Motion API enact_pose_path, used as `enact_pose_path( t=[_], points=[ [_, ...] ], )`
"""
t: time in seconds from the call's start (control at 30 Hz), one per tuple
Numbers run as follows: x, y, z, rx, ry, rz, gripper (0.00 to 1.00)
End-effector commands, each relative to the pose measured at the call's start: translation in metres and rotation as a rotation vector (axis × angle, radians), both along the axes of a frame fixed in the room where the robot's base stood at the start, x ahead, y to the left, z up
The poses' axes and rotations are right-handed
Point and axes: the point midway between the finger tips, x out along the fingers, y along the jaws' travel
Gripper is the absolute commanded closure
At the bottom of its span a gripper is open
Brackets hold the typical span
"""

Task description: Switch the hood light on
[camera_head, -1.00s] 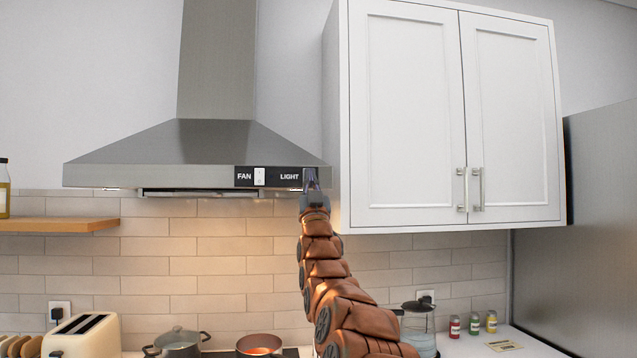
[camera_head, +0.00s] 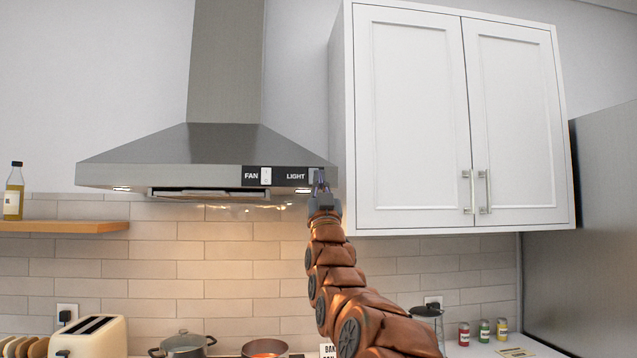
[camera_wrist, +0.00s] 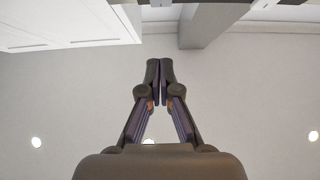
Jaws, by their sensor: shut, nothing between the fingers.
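The hood (camera_head: 210,150) has a black panel with FAN and LIGHT labels on its front edge at the right. The fan switch (camera_head: 266,176) is a white rocker beside the FAN label. The light switch (camera_head: 314,176) sits right of the LIGHT label and is partly hidden by my fingertips. My gripper (camera_head: 321,178) is shut and empty, pointing up at the switch's right side; I cannot tell whether it touches. Its fingertips (camera_wrist: 160,68) meet in the wrist view. A lamp (camera_head: 122,188) under the hood's left and one (camera_head: 302,190) at its right look bright.
The white wall cabinet (camera_head: 412,110) stands close to the right of my gripper. A wooden shelf (camera_head: 65,226) with a bottle (camera_head: 14,190) is at the left. Pots (camera_head: 183,345), a toaster (camera_head: 90,337) and small jars (camera_head: 484,331) stand below.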

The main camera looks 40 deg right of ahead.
Motion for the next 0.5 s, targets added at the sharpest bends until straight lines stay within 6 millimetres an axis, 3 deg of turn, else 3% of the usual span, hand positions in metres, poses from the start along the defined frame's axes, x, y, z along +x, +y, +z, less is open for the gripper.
enact_pose_path(
  t=[0.5],
  points=[
    [-0.037,0.026,-0.035,0.003,0.002,0.002,1.00]
  ],
)
